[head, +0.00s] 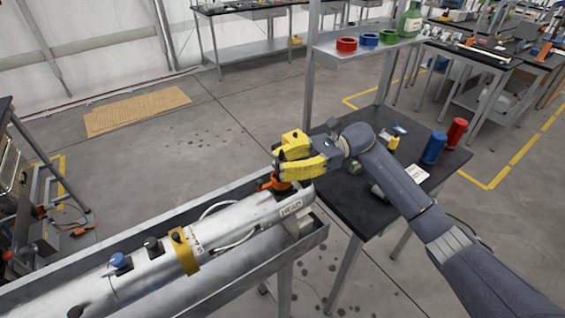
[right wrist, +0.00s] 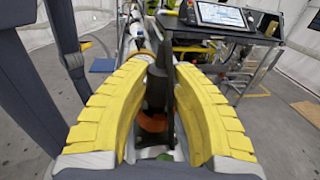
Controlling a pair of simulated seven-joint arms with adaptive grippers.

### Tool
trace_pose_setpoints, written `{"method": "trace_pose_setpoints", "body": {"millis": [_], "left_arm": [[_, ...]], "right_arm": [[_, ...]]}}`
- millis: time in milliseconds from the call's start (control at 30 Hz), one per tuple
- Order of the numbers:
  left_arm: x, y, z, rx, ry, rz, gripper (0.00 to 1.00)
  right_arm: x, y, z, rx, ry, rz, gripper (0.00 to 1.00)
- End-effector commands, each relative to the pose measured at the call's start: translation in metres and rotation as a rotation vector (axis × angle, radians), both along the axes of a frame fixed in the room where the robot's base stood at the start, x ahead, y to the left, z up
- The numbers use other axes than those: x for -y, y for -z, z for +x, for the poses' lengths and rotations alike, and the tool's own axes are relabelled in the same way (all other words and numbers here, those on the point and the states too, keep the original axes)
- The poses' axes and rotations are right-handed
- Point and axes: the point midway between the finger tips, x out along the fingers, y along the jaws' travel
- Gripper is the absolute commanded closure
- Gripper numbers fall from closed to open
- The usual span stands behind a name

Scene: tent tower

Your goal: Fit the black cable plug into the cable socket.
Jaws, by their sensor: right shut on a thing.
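My right gripper (head: 284,160), with yellow fingers, is above the far end of the silver tube (head: 215,232). In the right wrist view its fingers (right wrist: 160,64) are closed around a black upright piece, the black cable plug (right wrist: 156,92). An orange ring (right wrist: 152,122) shows at the plug, between the fingers. In the head view an orange part (head: 271,183) shows just under the fingers, at the tube's end; the plug is mostly hidden there. I cannot pick out the cable socket for certain, or tell whether the plug touches it. My left gripper is out of view.
The tube lies in a grey metal trough (head: 312,243) with raised walls. A yellow band (head: 184,251) and a blue cap (head: 118,261) are on it. A black table (head: 352,218) with red and blue cylinders stands to the right. A shelf (head: 350,53) rises behind.

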Motion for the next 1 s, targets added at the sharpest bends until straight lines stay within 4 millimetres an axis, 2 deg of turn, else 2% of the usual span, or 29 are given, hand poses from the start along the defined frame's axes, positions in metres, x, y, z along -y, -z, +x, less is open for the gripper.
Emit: {"method": "trace_pose_setpoints", "body": {"millis": [200, 233, 433, 767, 1000], "left_arm": [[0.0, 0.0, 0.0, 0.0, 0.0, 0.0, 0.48], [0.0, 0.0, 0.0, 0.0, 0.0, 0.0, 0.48], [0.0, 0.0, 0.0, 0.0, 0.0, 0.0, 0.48], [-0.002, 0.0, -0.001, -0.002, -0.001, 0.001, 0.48], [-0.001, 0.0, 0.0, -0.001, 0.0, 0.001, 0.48]], "right_arm": [[0.0, 0.004, 0.0, 0.0, 0.0, 0.0, 1.0], [0.0, 0.004, 0.0, 0.0, 0.0, 0.0, 0.73], [0.0, 0.004, 0.0, 0.0, 0.0, 0.0, 0.51], [0.004, 0.004, 0.002, -0.001, 0.001, -0.001, 0.51], [0.034, 0.004, 0.015, -0.001, 0.002, -0.004, 0.51]]}}
